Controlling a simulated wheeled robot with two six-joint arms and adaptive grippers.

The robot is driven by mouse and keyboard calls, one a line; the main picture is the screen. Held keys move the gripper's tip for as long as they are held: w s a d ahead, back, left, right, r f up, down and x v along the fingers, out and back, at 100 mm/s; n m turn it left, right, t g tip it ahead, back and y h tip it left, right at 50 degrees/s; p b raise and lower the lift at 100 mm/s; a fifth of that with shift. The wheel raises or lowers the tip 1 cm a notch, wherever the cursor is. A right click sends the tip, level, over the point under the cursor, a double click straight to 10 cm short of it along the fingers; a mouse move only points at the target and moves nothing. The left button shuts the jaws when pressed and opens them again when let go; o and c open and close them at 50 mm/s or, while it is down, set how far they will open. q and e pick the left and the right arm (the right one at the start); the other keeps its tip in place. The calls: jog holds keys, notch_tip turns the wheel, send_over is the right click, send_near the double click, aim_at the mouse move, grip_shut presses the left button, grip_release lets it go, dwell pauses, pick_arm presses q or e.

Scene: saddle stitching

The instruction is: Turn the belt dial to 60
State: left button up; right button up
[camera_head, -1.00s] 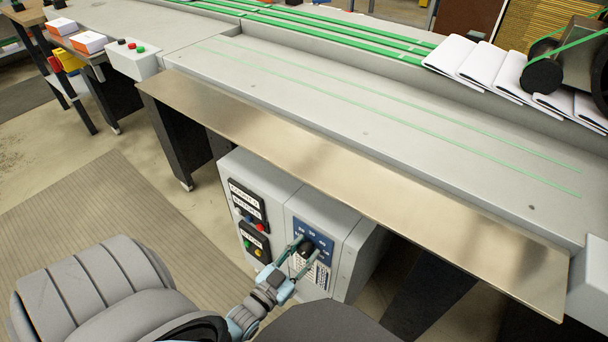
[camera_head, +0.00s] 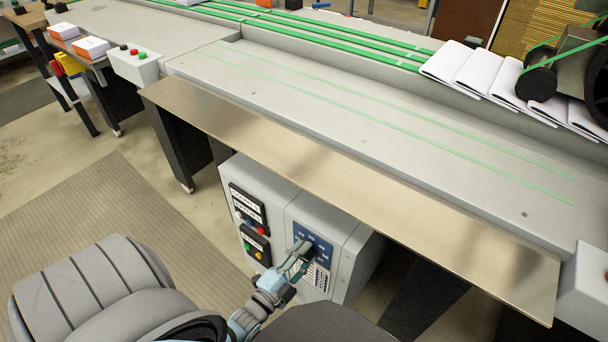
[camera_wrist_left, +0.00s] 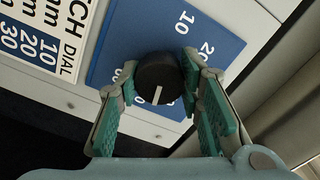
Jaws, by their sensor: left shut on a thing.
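The belt dial is a round black knob (camera_wrist_left: 158,78) with a white pointer line, set on a blue plate (camera_wrist_left: 170,30) with white numbers. In the left wrist view the pointer line points toward the bottom of the picture. A 10 and a 20 show on the plate; other numbers are partly hidden by the knob and fingers. My left gripper (camera_wrist_left: 157,84) has its two green-padded fingers on either side of the knob, shut on it. In the head view the left gripper (camera_head: 300,258) is at the blue plate (camera_head: 312,238) and largely hides the knob. My right gripper is not in view.
The plate is on a grey cabinet (camera_head: 345,262) under the steel table ledge (camera_head: 330,190). A panel with coloured buttons (camera_head: 248,205) is left of it. A white label with numbers (camera_wrist_left: 45,30) lies beside the plate. Open floor (camera_head: 100,205) is at left.

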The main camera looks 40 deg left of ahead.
pick_arm(q)
jog(key=m, duration=0.6)
jog(key=shift+p, duration=0.3)
jog(key=m, duration=0.5)
jog(key=shift+m, duration=0.3)
jog(key=o, duration=1.2)
jog(key=s, duration=1.2)
jog(key=shift+d, duration=0.15)
